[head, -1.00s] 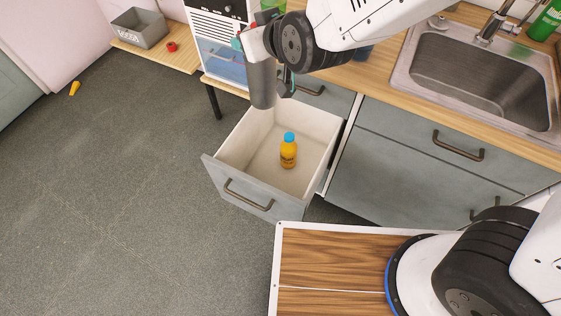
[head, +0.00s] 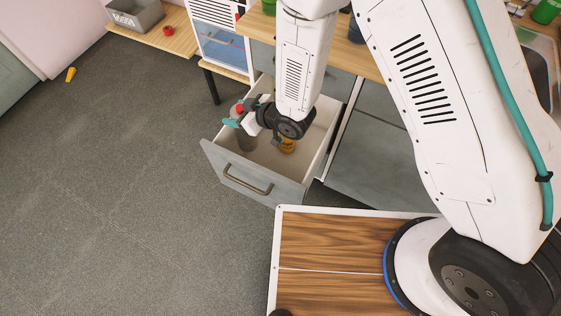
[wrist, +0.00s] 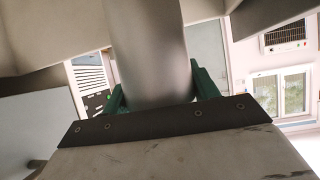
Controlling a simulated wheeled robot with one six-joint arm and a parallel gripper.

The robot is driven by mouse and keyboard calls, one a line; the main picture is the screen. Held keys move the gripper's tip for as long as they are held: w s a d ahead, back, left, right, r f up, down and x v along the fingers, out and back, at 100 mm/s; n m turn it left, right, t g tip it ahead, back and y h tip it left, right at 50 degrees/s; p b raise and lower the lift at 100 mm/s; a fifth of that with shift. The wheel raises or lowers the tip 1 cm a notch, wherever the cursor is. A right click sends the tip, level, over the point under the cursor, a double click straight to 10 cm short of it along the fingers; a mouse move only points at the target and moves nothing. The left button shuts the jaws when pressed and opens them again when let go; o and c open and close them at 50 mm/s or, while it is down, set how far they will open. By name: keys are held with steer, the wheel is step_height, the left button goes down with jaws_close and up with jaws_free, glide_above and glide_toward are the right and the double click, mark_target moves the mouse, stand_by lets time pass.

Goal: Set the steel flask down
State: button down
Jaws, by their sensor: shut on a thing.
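The steel flask (head: 246,140) is a grey cylinder, partly hidden behind my gripper (head: 240,117) in the head view. My gripper is shut on it, low at the open drawer (head: 221,162). The flask's lower part appears to be inside the drawer, on its left side; I cannot tell whether it touches the bottom. In the wrist view the flask (wrist: 148,50) stands between the green fingers. The orange bottle (head: 288,146) in the drawer is mostly hidden by my wrist, to the right of the flask.
The drawer's front handle (head: 245,182) faces the floor (head: 120,190), which is clear nearby. A grey bin (head: 138,15) and a red object (head: 168,31) are on a low wooden shelf. A yellow object (head: 71,74) lies on the floor. The counter is partly behind my arm.

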mark_target(243, 141)
steer(key=shift+n+g, duration=0.3)
steer(key=f, duration=0.2)
steer(key=s+f, duration=0.1)
steer(key=f, duration=0.4)
steer(key=shift+s+f, duration=0.2)
steer(key=shift+s, duration=0.05)
steer(key=shift+f, duration=2.6)
steer(key=shift+f, duration=0.5)
steer(key=shift+c, duration=2.1)
jaws_free()
